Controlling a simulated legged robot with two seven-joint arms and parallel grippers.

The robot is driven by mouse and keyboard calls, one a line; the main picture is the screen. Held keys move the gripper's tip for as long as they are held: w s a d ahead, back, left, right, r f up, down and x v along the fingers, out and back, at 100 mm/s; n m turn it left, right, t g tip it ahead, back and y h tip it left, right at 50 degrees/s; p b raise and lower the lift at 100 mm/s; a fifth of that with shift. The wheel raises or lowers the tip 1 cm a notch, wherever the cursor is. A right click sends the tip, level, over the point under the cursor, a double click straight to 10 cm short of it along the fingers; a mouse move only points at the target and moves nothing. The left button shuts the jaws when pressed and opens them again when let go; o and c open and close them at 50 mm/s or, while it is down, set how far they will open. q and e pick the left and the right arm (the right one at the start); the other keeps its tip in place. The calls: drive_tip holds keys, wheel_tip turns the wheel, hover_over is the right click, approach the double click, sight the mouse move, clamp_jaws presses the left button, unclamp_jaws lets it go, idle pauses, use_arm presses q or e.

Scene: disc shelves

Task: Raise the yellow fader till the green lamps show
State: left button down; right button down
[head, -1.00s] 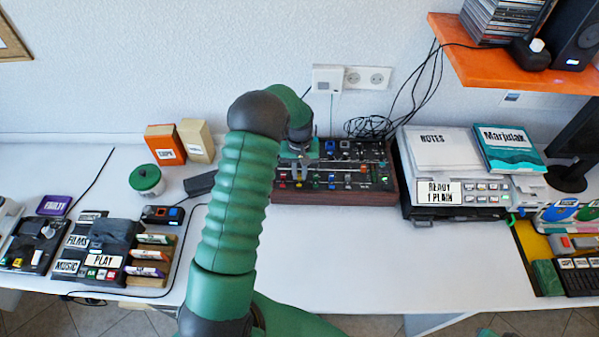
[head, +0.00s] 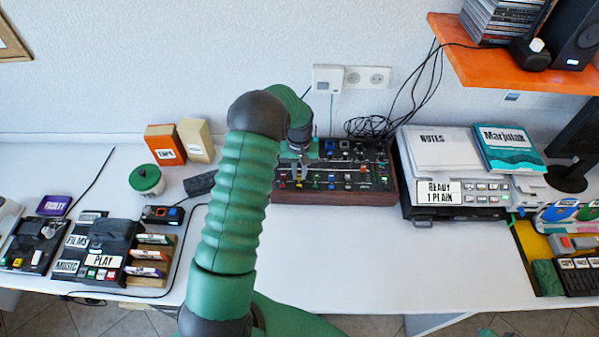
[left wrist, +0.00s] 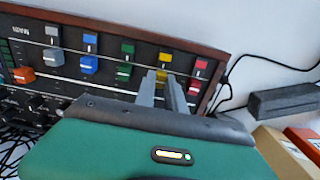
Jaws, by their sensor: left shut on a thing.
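The mixing desk (head: 380,190) has a dark panel and a wooden frame, and stands against the wall. It also shows in the left wrist view (left wrist: 205,48), with a row of coloured fader knobs. The yellow fader (left wrist: 162,75) sits between a green fader (left wrist: 125,70) and a red fader (left wrist: 195,85). My left gripper (head: 299,181) reaches down onto the desk. In the left wrist view its fingers (left wrist: 163,80) are closed at the yellow knob and partly hide it. I cannot make out lit green lamps clearly. My right gripper is not in view.
A green-lidded jar (head: 147,180) and a dark adapter (head: 200,184) lie left. Loose black cables (head: 370,126) run behind.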

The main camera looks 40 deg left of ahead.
sight(300, 171)
use_arm(q)
drive_tip(key=shift+w, duration=0.1)
drive_tip(key=shift+w+a, duration=1)
drive_tip(key=shift+w, duration=0.1)
drive_tip(key=c, duration=1.4)
unclamp_jaws()
wheel_tip(300, 171, up, 17)
drive_tip(key=shift+f, duration=0.15)
